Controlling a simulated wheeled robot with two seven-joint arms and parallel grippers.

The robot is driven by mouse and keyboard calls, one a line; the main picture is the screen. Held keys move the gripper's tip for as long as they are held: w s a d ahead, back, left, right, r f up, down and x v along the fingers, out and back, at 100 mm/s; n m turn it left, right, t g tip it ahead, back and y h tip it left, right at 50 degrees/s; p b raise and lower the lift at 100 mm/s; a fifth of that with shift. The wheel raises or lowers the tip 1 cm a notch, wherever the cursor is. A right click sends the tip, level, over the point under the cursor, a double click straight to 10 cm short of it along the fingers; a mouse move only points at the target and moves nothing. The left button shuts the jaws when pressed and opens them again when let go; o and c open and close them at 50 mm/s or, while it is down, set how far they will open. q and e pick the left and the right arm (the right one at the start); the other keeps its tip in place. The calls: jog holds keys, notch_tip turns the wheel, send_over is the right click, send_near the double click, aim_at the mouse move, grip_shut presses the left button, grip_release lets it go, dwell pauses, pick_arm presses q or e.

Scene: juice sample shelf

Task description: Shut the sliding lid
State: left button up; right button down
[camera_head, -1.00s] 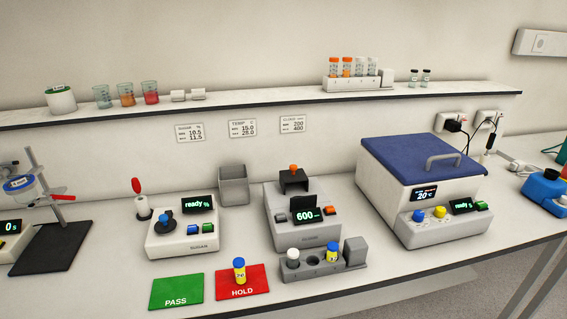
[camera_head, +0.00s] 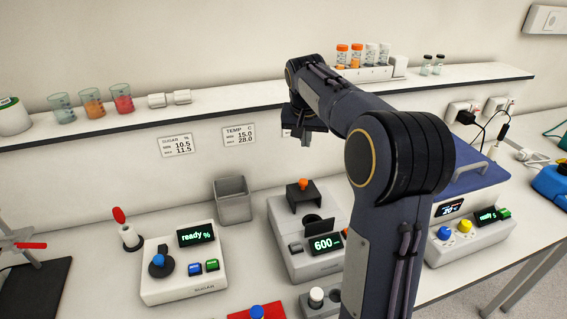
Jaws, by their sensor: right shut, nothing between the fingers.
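The grey meter (camera_head: 322,262) with the "600" display stands on the bench in the middle. At its back is a black lid-like piece (camera_head: 303,198) with an orange knob (camera_head: 303,184) on top. A dark opening or recess (camera_head: 318,224) shows in front of it, so the lid appears slid back. My right gripper (camera_head: 306,140) is shut and empty. It points down, above the meter in the picture and in front of the wall, apart from the knob. My right arm hides the meter's right side and part of the bench. My left gripper is out of view.
The shelf (camera_head: 220,111) runs behind, carrying beakers and a vial rack (camera_head: 375,73). A grey bin (camera_head: 233,202) stands left of the meter, and a white "ready" device (camera_head: 180,275) further left. A blue-lidded box (camera_head: 478,183) stands at the right, partly hidden.

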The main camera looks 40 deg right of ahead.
jog(key=p, duration=0.1)
send_over(304, 192)
jog(key=w+d, duration=0.5)
notch_tip(304, 192, down, 9)
jog(key=a, duration=0.1)
jog(key=s+a+p, duration=0.1)
jog(key=s+a, duration=0.1)
jog(key=shift+s+f, duration=0.2)
jog(key=shift+f, duration=0.2)
jog(key=shift+s, duration=0.1)
